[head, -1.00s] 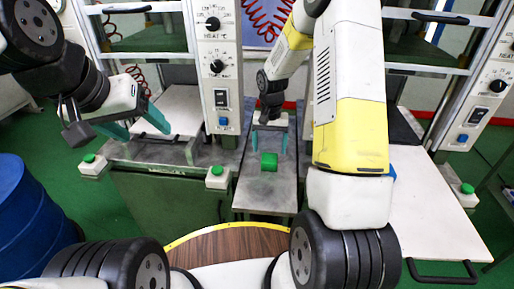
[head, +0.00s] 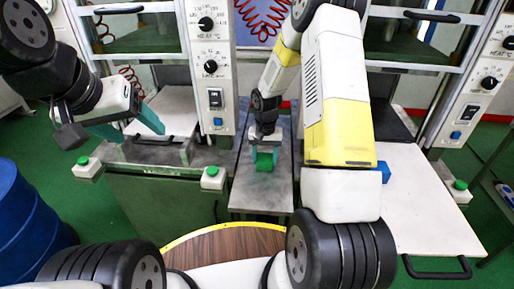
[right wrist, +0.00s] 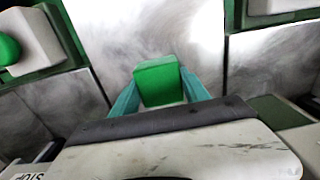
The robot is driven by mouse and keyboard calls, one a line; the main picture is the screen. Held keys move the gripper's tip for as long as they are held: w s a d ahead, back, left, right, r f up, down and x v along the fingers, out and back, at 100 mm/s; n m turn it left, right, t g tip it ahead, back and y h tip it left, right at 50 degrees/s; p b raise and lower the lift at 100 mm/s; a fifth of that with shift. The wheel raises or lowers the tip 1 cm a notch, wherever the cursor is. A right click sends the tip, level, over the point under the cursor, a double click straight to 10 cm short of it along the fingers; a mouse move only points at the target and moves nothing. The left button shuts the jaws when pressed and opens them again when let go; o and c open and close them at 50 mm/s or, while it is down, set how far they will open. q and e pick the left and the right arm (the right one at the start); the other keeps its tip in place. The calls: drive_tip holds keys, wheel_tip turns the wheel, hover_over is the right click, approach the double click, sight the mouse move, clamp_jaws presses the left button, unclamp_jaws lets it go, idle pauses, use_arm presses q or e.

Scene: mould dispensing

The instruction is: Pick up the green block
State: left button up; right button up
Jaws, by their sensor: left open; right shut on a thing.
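The green block (head: 264,162) is on the grey metal table (head: 262,197) between the two machines in the head view. My right gripper (head: 265,158) points down over it, with its teal fingers on either side of the block. In the right wrist view, the block (right wrist: 159,82) sits between the fingertips of my right gripper (right wrist: 162,92), which is shut on it. Whether the block touches the table cannot be told. My left gripper (head: 128,132) is open and empty at the left, in front of the left machine.
White boxes with green buttons (head: 213,178) and (head: 87,168) stand at the left machine's front edge. A blue block (head: 383,172) lies right of my right arm, near a white board (head: 430,215). A blue barrel (head: 28,215) stands at the far left.

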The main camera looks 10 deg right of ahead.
clamp_jaws()
drive_tip(key=shift+r, duration=0.15)
